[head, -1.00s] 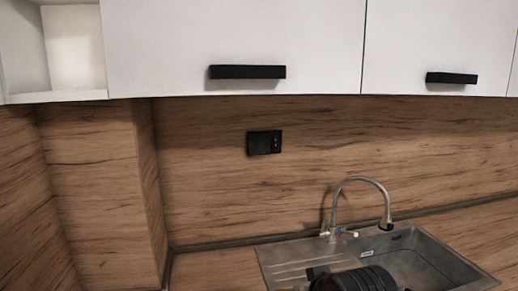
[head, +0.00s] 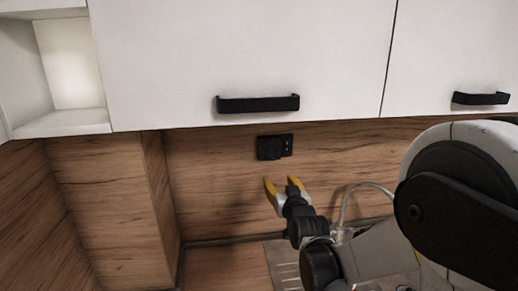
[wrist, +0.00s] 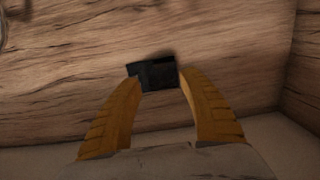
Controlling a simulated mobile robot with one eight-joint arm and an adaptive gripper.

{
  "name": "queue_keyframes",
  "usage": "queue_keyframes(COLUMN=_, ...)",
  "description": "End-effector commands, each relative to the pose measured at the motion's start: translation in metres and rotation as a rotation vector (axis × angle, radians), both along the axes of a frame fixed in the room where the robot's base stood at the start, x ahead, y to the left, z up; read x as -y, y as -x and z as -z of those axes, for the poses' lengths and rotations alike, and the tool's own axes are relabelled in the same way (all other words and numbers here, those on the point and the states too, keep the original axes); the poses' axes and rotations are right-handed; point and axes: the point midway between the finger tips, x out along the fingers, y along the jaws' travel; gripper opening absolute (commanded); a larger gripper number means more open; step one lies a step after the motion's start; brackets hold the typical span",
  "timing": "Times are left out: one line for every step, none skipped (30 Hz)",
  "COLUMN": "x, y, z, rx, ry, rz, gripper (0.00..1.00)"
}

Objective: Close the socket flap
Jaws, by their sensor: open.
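The black socket (head: 275,147) is mounted on the wood splashback, below the white wall cabinet. It also shows in the wrist view (wrist: 155,74), beyond and between my fingertips. Its flap is too dark and small for me to tell how far it stands open. My gripper (head: 282,183) has yellow fingers and is open and empty. In the head view it sits just below the socket, pointing up toward it. In the wrist view my gripper (wrist: 159,84) has its fingers spread on either side of the socket's lower part; I cannot tell whether they touch it.
White wall cabinets with a black handle (head: 258,104) hang above the socket. A tap (head: 345,205) and a sink stand at the lower right, partly hidden by my arm. A wood-clad column (head: 105,205) projects at the left. The splashback around the socket is bare.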

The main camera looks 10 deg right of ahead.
Motion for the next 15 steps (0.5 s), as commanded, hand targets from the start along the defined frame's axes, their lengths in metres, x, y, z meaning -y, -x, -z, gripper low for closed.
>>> queue_keyframes(x=0.001, y=-0.007, z=-0.007, rx=0.028, ry=0.0, rz=0.002, gripper=0.49)
queue_keyframes(x=0.001, y=-0.01, z=-0.008, rx=0.043, ry=0.0, rz=0.004, gripper=0.49)
queue_keyframes(x=0.001, y=-0.013, z=-0.009, rx=0.059, ry=0.0, rz=0.005, gripper=0.49)
queue_keyframes(x=0.002, y=-0.015, z=-0.009, rx=0.069, ry=0.0, rz=0.006, gripper=0.49)
queue_keyframes(x=0.002, y=-0.016, z=-0.009, rx=0.076, ry=0.0, rz=0.007, gripper=0.49)
queue_keyframes(x=0.002, y=-0.018, z=-0.009, rx=0.083, ry=0.0, rz=0.008, gripper=0.49)
queue_keyframes(x=0.002, y=-0.019, z=-0.009, rx=0.087, ry=0.0, rz=0.008, gripper=0.49)
queue_keyframes(x=0.002, y=-0.022, z=-0.008, rx=0.089, ry=0.0, rz=0.008, gripper=0.49)
queue_keyframes(x=0.002, y=-0.025, z=-0.008, rx=0.09, ry=0.0, rz=0.008, gripper=0.49)
queue_keyframes(x=0.002, y=-0.029, z=-0.008, rx=0.09, ry=0.0, rz=0.008, gripper=0.49)
queue_keyframes(x=0.002, y=-0.033, z=-0.008, rx=0.09, ry=0.0, rz=0.008, gripper=0.49)
queue_keyframes(x=0.002, y=-0.04, z=-0.008, rx=0.089, ry=0.0, rz=0.008, gripper=0.49)
queue_keyframes(x=0.002, y=-0.046, z=-0.007, rx=0.089, ry=0.0, rz=0.008, gripper=0.49)
queue_keyframes(x=0.002, y=-0.052, z=-0.007, rx=0.089, ry=0.0, rz=0.008, gripper=0.49)
queue_keyframes(x=0.002, y=-0.061, z=-0.007, rx=0.088, ry=0.0, rz=0.008, gripper=0.49)
